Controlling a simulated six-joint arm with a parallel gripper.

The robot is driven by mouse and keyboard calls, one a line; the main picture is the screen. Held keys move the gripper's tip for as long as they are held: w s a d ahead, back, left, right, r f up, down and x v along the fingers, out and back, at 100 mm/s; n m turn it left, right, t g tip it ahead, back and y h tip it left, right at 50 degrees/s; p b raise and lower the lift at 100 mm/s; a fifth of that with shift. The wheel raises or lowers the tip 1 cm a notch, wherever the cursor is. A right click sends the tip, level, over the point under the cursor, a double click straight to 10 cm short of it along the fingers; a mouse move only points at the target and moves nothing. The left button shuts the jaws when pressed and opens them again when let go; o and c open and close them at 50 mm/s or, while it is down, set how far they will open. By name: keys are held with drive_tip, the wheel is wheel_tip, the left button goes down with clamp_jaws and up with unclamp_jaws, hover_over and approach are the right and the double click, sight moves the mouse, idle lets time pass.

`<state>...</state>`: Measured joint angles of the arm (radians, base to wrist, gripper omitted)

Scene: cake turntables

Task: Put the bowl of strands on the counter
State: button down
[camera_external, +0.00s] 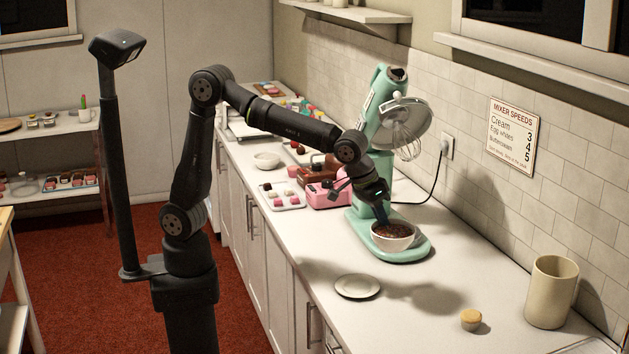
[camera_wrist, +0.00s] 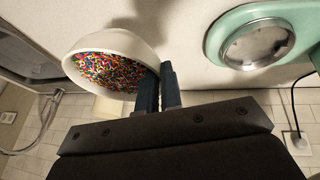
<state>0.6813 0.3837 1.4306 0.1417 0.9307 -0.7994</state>
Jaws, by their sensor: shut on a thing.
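The bowl of strands is a white bowl (camera_external: 393,243) with many-coloured strands (camera_wrist: 108,72) in it. My gripper (camera_external: 382,220) is shut on its rim; the blue fingers (camera_wrist: 159,88) pinch the bowl's wall in the wrist view. In the external view the bowl shows in front of the mint-green mixer's base (camera_external: 412,254) and looks held above the surface; the exact gap is hard to tell. The bowl is close to level. The white counter (camera_external: 310,250) runs below and beside it.
The mixer (camera_external: 380,110) stands behind with its head raised; its base shows at the right of the wrist view (camera_wrist: 216,38).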

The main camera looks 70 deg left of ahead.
drive_tip(key=s+d+f, duration=0.2)
drive_tip(key=s+d, duration=0.7)
drive_tip(key=d, duration=0.3)
drive_tip(key=s+d+f, duration=0.2)
drive_tip(key=s+d, duration=0.7)
drive_tip(key=d, duration=0.3)
drive_tip(key=shift+m, duration=0.3)
drive_tip(key=w+f, duration=0.2)
drive_tip(key=w, duration=0.1)
drive_tip(key=w+a+f, duration=0.1)
drive_tip(key=w+f, duration=0.1)
drive_tip(key=w, duration=0.2)
drive_tip(key=w+f, duration=0.2)
drive_tip(key=w, duration=0.2)
drive_tip(key=shift+w+a+f, duration=0.15)
drive_tip(key=shift+a+f, duration=0.05)
drive_tip(key=shift+f, duration=2.2)
drive_tip(key=shift+f, duration=0.1)
drive_tip(key=c, duration=2)
unclamp_jaws()
drive_tip(key=shift+f, duration=0.1)
drive_tip(key=shift+c, duration=0.2)
drive_tip(key=o, duration=0.4)
drive_tip(key=shift+o, duration=0.2)
